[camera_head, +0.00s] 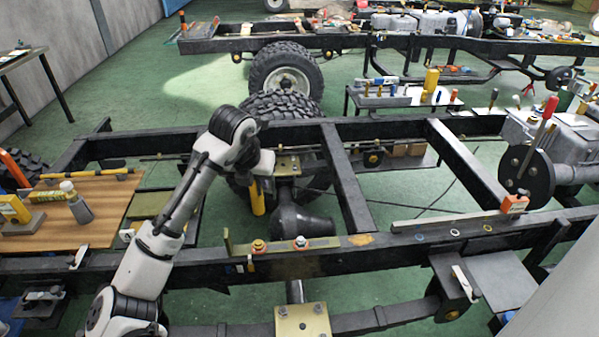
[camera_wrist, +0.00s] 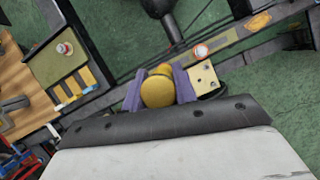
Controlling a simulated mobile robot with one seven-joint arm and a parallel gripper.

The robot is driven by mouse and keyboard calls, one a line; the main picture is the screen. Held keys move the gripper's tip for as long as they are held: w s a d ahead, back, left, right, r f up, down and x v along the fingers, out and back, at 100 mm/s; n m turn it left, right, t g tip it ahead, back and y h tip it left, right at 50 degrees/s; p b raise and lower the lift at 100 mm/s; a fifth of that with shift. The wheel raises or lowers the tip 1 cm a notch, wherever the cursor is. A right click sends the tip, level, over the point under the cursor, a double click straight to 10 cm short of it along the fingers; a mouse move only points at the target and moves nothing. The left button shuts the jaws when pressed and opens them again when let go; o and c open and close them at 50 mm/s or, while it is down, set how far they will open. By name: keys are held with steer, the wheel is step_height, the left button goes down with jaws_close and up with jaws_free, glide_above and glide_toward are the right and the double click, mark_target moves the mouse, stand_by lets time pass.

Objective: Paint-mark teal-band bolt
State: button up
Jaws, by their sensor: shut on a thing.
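My gripper (camera_head: 257,182) is over the near frame rail, shut on a yellow marker (camera_head: 257,198) that hangs downward. In the wrist view my gripper's purple-grey fingers (camera_wrist: 159,88) press on either side of the marker's round yellow end (camera_wrist: 157,92). Two bolts stand on the near rail: a yellow-topped bolt (camera_head: 258,246) and a silver-topped bolt (camera_head: 300,242), each over a red-orange ring. The silver-topped one also shows in the wrist view (camera_wrist: 201,51). The marker is above the rail, apart from both bolts. I cannot make out a teal band on either.
The dark near rail (camera_head: 400,238) crosses the frame, with a grey bar lying along its right part. A wooden board (camera_head: 95,215) at the left carries a bottle (camera_head: 75,203) and yellow boxes. Cross-members and a tyre (camera_head: 280,104) lie behind my arm.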

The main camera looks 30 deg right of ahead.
steer(key=s+d+m, duration=0.2)
steer(key=s+d, duration=0.3)
steer(key=d, duration=0.5)
step_height(320, 180, down, 8)
steer(key=b, duration=0.4)
steer(key=shift+a+g+b, duration=0.15)
steer(key=shift+g+b, duration=0.25)
steer(key=shift+f+b, duration=0.35)
steer(key=shift+f, duration=0.3)
stand_by(1.3)
steer(key=shift+r, duration=0.15)
steer(key=shift+r+p, duration=0.8)
steer(key=shift+r, duration=0.1)
step_height(320, 180, up, 5)
steer(key=p, duration=0.3)
steer(key=shift+p, duration=0.3)
